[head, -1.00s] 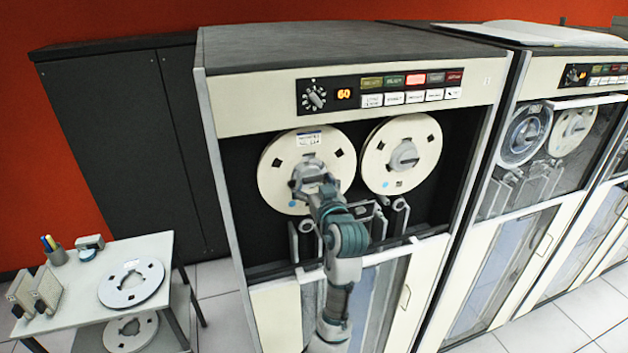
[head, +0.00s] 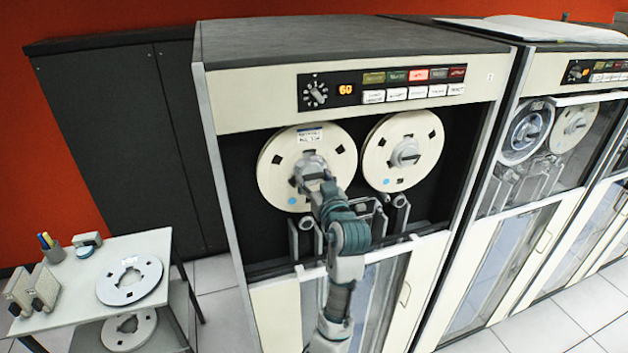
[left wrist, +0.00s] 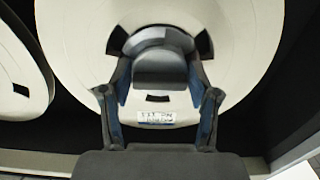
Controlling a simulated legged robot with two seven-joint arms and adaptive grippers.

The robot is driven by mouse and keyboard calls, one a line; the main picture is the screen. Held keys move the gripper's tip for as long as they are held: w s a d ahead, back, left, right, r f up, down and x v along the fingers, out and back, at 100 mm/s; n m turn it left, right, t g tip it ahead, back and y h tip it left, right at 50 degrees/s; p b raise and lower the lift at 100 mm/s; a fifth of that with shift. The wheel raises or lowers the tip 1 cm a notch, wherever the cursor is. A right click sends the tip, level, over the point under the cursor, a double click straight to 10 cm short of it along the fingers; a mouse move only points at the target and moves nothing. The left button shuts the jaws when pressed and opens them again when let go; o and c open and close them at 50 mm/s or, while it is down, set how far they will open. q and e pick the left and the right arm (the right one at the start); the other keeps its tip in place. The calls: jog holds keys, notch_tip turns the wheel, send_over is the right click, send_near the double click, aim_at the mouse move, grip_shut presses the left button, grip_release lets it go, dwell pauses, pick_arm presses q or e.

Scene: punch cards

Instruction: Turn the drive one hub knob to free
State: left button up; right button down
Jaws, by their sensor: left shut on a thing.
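Drive one is the large cream and dark tape cabinet in the middle. Its left reel (head: 268,165) is cream with a white label near the top and a blue dot at lower left. My left gripper (head: 311,168) is shut on the grey hub knob at the middle of this reel. In the left wrist view the hub knob (left wrist: 160,66) sits between the two fingers (left wrist: 161,98), and the reel's label shows below it. In the head view the gripper hides most of the knob. My right gripper is not in view.
A second reel (head: 377,155) with its own hub knob (head: 405,153) is on the right. A panel (head: 385,87) with a dial and lit buttons is above. A side table (head: 60,318) with reels stands at lower left. More cabinets stand right.

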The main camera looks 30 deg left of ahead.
pick_arm(q)
jog(key=shift+d+r+n+b, duration=0.1)
jog(key=shift+n+b, duration=0.2)
jog(key=shift+n, duration=0.4)
jog(key=n+b, duration=0.2)
jog(key=n, duration=0.1)
jog(key=shift+b, duration=0.4)
jog(key=n+b, duration=0.1)
jog(key=n, duration=0.2)
jog(key=shift+n+b, duration=0.35)
jog(key=shift+n, duration=0.05)
jog(key=n+b, duration=0.2)
jog(key=n, duration=0.3)
jog(key=n+b, duration=0.1)
jog(key=n, duration=0.2)
jog(key=shift+n, duration=0.4)
jog(key=shift+n+b, duration=0.3)
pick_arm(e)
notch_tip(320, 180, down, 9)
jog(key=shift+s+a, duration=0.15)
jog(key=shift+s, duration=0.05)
pick_arm(q)
jog(key=shift+f, duration=0.25)
